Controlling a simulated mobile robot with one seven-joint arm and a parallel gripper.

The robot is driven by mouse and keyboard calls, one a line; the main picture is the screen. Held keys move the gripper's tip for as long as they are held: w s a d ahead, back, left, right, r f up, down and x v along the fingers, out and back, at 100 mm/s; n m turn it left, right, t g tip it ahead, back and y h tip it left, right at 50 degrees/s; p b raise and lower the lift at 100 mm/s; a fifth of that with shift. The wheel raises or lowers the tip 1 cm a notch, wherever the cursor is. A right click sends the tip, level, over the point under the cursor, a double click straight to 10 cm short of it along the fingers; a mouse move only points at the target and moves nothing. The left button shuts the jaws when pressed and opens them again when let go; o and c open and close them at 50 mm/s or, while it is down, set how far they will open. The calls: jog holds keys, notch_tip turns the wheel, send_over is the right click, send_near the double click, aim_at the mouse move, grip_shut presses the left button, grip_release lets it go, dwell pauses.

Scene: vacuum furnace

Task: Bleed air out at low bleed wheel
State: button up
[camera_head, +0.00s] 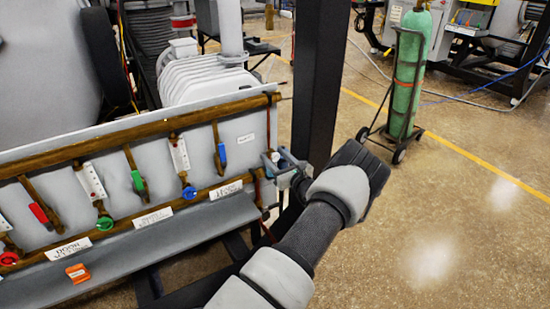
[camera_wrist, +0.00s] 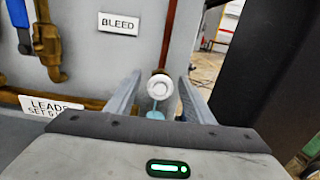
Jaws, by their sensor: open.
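A small round white wheel (camera_wrist: 161,87) sits on the end of the brown pipe in the wrist view, below the BLEED label (camera_wrist: 118,23). A pale blue piece hangs just under it. My gripper (camera_wrist: 160,78) is open, with one finger on each side of the wheel. A gap shows between the wheel and each finger, and whether the fingertips reach past it I cannot tell. In the head view my gripper (camera_head: 279,167) is at the right end of the pipe panel (camera_head: 66,160), and I cannot make out the wheel behind it.
The panel carries valves with green (camera_head: 105,223), blue (camera_head: 189,192) and red (camera_head: 9,258) handles. A dark upright post (camera_head: 318,80) stands close to my gripper on the right. A green gas cylinder (camera_head: 408,75) on a cart stands farther back. The floor at right is clear.

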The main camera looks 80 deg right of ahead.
jog(key=c, duration=1)
jog(key=shift+c, duration=0.2)
jog(key=shift+m, duration=0.3)
jog(key=m, duration=0.9)
jog(key=shift+m, duration=0.4)
jog(key=m+p, duration=0.1)
jog(key=m, duration=0.8)
jog(key=shift+f, duration=0.1)
jog(key=shift+m, duration=0.5)
